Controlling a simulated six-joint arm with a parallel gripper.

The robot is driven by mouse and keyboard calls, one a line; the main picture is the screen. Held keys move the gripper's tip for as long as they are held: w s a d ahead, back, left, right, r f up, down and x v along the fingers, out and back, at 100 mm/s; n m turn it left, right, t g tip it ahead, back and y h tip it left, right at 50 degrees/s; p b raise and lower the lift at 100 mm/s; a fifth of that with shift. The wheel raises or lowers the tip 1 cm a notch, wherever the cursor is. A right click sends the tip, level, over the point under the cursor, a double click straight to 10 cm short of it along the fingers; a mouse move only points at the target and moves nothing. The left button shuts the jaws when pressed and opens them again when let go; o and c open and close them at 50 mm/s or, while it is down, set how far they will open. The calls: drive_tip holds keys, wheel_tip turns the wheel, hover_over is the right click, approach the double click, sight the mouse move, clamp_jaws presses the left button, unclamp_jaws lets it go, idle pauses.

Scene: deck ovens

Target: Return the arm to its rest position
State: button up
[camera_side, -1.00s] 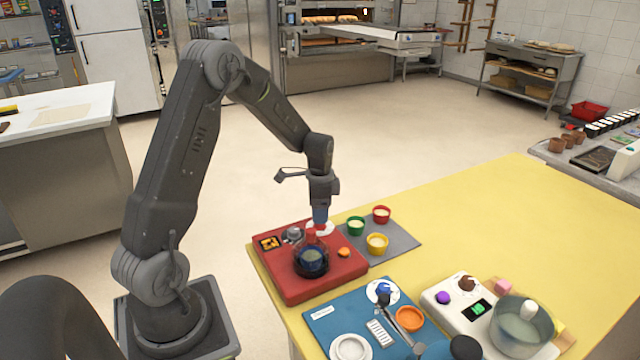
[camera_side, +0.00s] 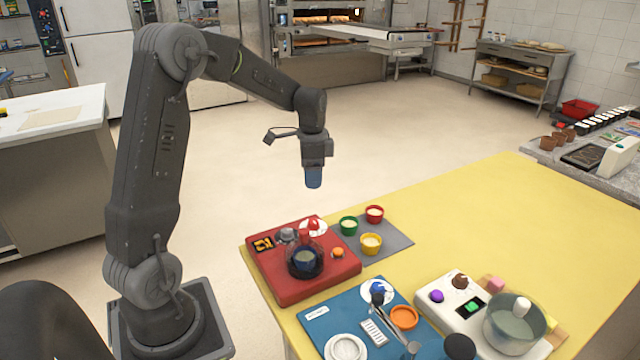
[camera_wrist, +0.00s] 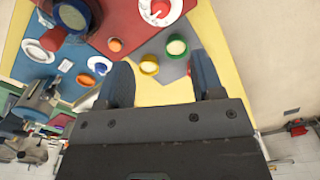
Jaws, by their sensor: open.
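My gripper (camera_side: 314,178) hangs pointing down in the side view, clear above the table's back edge and the red station. In the wrist view its two blue fingers (camera_wrist: 160,85) stand apart with nothing between them, so it is open and empty. My arm is raised and bent at the elbow, with the forearm reaching to the right. The red station (camera_side: 317,286) below holds a dark round vessel (camera_side: 305,262), a white disc with a red knob (camera_side: 312,226) and an orange knob (camera_side: 338,252).
A grey mat (camera_side: 397,241) carries green (camera_side: 349,226), red (camera_side: 375,214) and yellow (camera_side: 371,244) cups. A blue board (camera_side: 335,318) and a white scale-like device (camera_side: 450,306) with a clear bowl (camera_side: 513,324) stand nearer. The yellow table (camera_side: 500,215) is bare at the back right.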

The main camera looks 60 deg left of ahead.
drive_tip(key=s+d+r+n+t, duration=0.2)
drive_tip(key=s+d+r, duration=0.3)
drive_tip(key=d, duration=0.4)
drive_tip(key=s+d+r+n+t, duration=0.1)
drive_tip(key=s+d+r+t, duration=0.1)
drive_tip(key=s+d+r, duration=0.5)
drive_tip(key=s+d+f+n+t, duration=0.1)
drive_tip(key=s+d+f+n, duration=0.1)
drive_tip(key=s+d, duration=0.4)
drive_tip(key=shift+s+f+t, duration=0.25)
drive_tip(key=shift+t, duration=0.05)
drive_tip(key=shift+d, duration=0.1)
